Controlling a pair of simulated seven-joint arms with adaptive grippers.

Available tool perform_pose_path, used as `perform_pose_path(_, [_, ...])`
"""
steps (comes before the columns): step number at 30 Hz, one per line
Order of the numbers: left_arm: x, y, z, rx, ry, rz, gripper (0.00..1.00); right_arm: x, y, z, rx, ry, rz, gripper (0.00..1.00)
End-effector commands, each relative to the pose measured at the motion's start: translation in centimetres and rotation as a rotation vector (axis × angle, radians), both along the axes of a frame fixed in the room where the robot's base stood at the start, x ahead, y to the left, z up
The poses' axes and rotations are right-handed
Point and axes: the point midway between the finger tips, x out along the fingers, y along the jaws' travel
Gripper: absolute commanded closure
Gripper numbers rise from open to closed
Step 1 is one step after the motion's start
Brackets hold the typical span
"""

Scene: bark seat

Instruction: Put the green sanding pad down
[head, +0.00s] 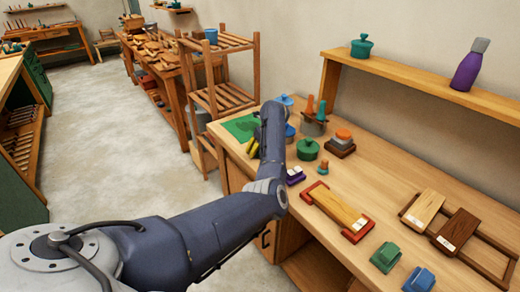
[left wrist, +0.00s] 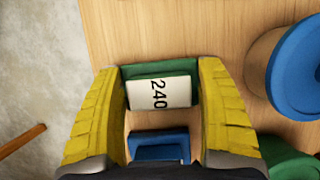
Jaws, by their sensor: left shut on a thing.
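My left gripper (head: 253,149) is at the left end of the workbench, near the green mat, with its yellow fingers pointing down. In the left wrist view the gripper (left wrist: 162,100) has its fingers on either side of the green sanding pad (left wrist: 155,70), which carries a white label reading 240. The fingers are shut on it. I cannot tell whether its underside touches the bench. In the head view the pad is hidden by my arm. A blue block (left wrist: 159,146) shows between the fingers, nearer the wrist. My right gripper is not in view.
The green mat (head: 240,126) lies at the bench's left end. A blue round container (left wrist: 292,68) stands close to the right finger. On the bench are a green lidded pot (head: 308,149), a purple block (head: 295,176), another green block (head: 385,257) and a blue block (head: 419,279).

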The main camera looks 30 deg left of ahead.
Motion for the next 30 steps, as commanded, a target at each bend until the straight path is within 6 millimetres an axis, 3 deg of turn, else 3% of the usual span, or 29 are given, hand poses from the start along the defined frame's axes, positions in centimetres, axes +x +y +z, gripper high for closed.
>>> perform_pose_path(15, [-0.1, 0.0, -1.1, -0.002, 0.002, -0.001, 0.58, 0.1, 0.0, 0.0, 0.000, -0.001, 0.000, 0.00])
perform_pose_path(16, [-0.1, 0.0, -1.2, -0.003, 0.003, -0.001, 0.23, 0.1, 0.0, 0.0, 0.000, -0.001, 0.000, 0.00])
perform_pose_path(21, [-0.2, -0.1, -1.4, -0.005, 0.007, 0.000, 0.03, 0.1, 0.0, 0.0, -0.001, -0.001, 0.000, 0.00])
perform_pose_path(30, [-0.3, -0.2, -1.6, -0.008, 0.009, -0.001, 0.01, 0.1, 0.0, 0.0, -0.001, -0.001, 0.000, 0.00])
